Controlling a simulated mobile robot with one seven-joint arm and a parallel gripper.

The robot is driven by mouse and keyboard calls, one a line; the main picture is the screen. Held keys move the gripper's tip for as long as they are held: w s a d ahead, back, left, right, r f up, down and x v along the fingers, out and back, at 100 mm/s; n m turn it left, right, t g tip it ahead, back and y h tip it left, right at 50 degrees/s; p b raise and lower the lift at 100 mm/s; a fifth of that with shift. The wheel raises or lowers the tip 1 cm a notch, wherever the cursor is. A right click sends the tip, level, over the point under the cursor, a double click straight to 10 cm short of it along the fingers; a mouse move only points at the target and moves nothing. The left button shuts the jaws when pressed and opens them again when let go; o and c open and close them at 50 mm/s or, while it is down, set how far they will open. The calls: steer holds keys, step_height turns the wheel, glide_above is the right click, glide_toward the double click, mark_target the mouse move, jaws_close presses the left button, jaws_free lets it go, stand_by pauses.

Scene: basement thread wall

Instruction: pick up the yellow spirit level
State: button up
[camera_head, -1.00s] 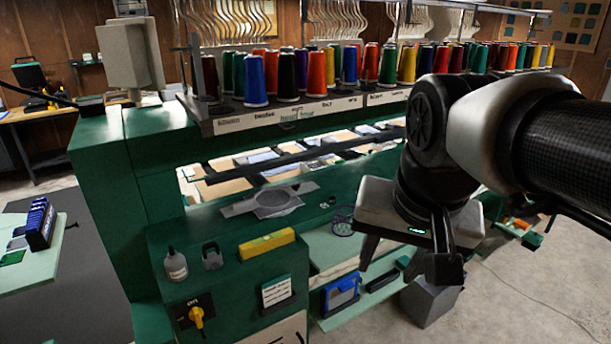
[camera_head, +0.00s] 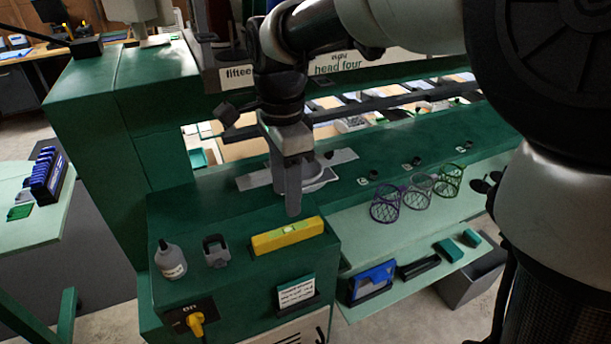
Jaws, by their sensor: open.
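The yellow spirit level (camera_head: 288,238) lies flat on the green top of the machine's front box (camera_head: 240,262), near its right side. Its pale vial shows in the middle of its top. My gripper (camera_head: 291,203) points down just behind and above the level in the picture, in front of the grey hoop plate. It is open and empty, seen nearly edge-on, so the gap between its fingers is hard to see. I see a gap in the picture between the fingertips and the level.
A small bottle (camera_head: 170,260) and a grey clip-like object (camera_head: 215,250) stand left of the level. The grey hoop plate (camera_head: 340,157) lies behind it. A yellow switch (camera_head: 197,322) is on the front.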

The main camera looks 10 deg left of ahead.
mark_target(288, 229)
step_height(288, 229, down, 9)
stand_by(0.5)
steer(key=shift+c, duration=0.4)
jaws_close()
